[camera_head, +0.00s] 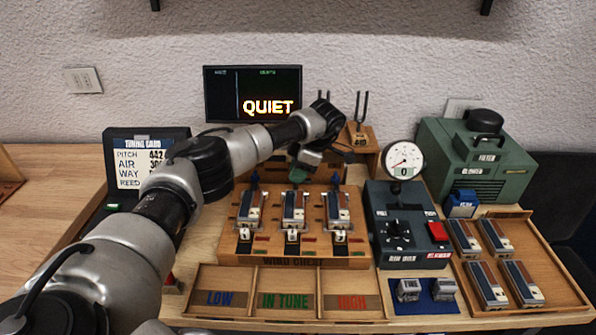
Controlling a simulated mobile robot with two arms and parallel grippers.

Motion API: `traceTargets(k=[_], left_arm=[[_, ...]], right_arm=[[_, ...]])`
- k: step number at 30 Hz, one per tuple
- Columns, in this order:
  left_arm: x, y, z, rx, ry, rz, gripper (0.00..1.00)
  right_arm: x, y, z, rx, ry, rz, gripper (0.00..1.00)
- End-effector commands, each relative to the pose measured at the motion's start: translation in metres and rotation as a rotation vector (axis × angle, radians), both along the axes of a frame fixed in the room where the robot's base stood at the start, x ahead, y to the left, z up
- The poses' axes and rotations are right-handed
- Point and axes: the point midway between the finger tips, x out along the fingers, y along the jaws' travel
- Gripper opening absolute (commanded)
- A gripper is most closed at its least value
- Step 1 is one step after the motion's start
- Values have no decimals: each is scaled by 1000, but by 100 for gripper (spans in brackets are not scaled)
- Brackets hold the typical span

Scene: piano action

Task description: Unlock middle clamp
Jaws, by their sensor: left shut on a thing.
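The wind chest (292,258) is a wooden block with three reed units side by side, each in its own slot. The middle reed unit (293,208) sits in the centre slot. My left arm comes in from the left, and its gripper (299,173) is over the back end of this unit, where the middle clamp is. The gripper is shut on the middle clamp, which it mostly hides. My right gripper is not in view.
A dark control box (405,225) with a dial gauge (403,161) stands right of the chest. A tray (545,262) with several reed units is farther right. A three-part bin (285,291) lies in front. A screen (252,93) reads QUIET.

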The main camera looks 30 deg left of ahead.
Motion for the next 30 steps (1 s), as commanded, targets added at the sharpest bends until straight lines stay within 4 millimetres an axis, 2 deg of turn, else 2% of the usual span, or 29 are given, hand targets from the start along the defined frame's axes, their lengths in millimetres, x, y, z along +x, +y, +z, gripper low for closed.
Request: traceTargets(k=[8,9,10,20,23,30], left_arm=[[0,1,0,1,0,2,1],[0,1,0,1,0,2,31],[0,1,0,2,-1,1,35],[1,-1,3,0,-1,0,36],[4,-5,12,0,-3,-2,36],[14,-20,56,0,-4,-2,36]], right_arm=[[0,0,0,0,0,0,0],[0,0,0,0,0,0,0],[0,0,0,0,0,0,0],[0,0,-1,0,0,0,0],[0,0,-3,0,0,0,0],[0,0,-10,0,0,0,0]])
